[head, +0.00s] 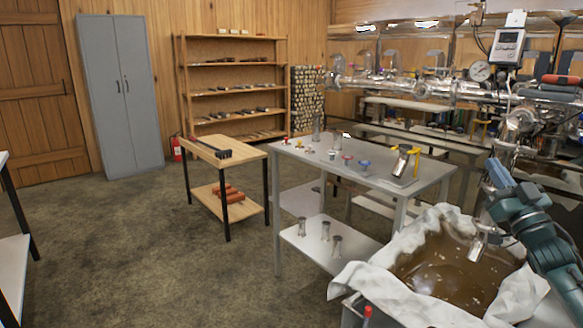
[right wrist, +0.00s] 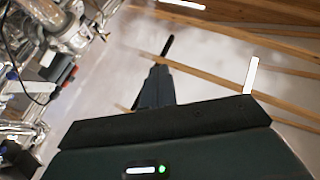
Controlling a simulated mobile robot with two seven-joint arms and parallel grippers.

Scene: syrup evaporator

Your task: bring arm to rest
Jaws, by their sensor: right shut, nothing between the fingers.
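My right arm comes in from the right edge of the head view, with teal links in front of the evaporator's right end and beside the cloth-lined basin (head: 352,282). In the right wrist view my right gripper (right wrist: 168,45) is dark, with its fingers together and nothing between them. It points up toward the pale ceiling and its wooden beams. In the head view its fingers cannot be clearly made out. My left gripper is not in view.
The metal evaporator (head: 440,88), with gauges and pipes, stands close to my right arm. Brown liquid (head: 440,275) fills the basin. A grey table (head: 335,172) holds several small items. A wooden table (head: 245,150) stands farther left. The floor (head: 130,240) at left is clear.

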